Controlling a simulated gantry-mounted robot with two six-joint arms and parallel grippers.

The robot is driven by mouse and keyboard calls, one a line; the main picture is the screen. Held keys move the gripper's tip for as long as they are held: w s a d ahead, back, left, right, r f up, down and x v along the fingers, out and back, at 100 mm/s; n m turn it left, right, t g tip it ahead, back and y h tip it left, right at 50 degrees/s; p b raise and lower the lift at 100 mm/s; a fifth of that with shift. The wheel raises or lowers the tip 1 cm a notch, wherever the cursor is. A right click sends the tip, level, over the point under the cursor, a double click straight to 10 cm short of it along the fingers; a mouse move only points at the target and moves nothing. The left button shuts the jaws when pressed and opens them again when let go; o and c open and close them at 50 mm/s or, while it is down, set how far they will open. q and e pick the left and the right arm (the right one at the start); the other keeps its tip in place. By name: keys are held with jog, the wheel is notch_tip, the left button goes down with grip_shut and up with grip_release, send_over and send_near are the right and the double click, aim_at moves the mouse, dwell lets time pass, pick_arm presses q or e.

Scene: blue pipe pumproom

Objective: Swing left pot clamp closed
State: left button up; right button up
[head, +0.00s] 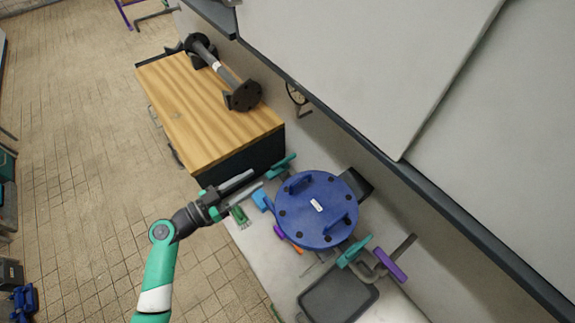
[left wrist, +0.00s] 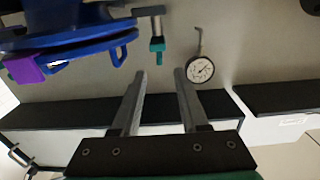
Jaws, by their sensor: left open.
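The pot (head: 335,188) is a round blue vessel with a bolted flat lid and raised blue handles; its edge shows at the upper left of the left wrist view (left wrist: 75,41). The left pot clamp (head: 283,164) has a teal handle at the pot's upper-left side and sticks out from the rim. In the left wrist view the clamp's grey arm and teal end (left wrist: 157,46) hang just beyond my fingertips. A second teal clamp (head: 355,251) is at the pot's lower right. My left gripper (head: 257,179) is open and empty, its fingers pointing toward the left clamp, apparently apart from it.
A wood-topped cabinet (head: 205,110) with a dark flanged pipe (head: 222,72) stands behind the gripper. A round gauge (left wrist: 200,70) is on the wall. A dark tray (head: 340,298), a purple handle (head: 391,265) and a green brush (head: 240,216) lie near the pot.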

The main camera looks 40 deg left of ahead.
aim_at(296, 154)
pick_arm(q)
jog(key=w, duration=0.3)
jog(key=w+d, duration=0.1)
jog(key=w, duration=0.3)
jog(key=w+d, duration=0.1)
jog(key=w, duration=0.3)
jog(key=shift+w+p, duration=0.1)
jog(key=shift+p, duration=0.2)
grip_shut()
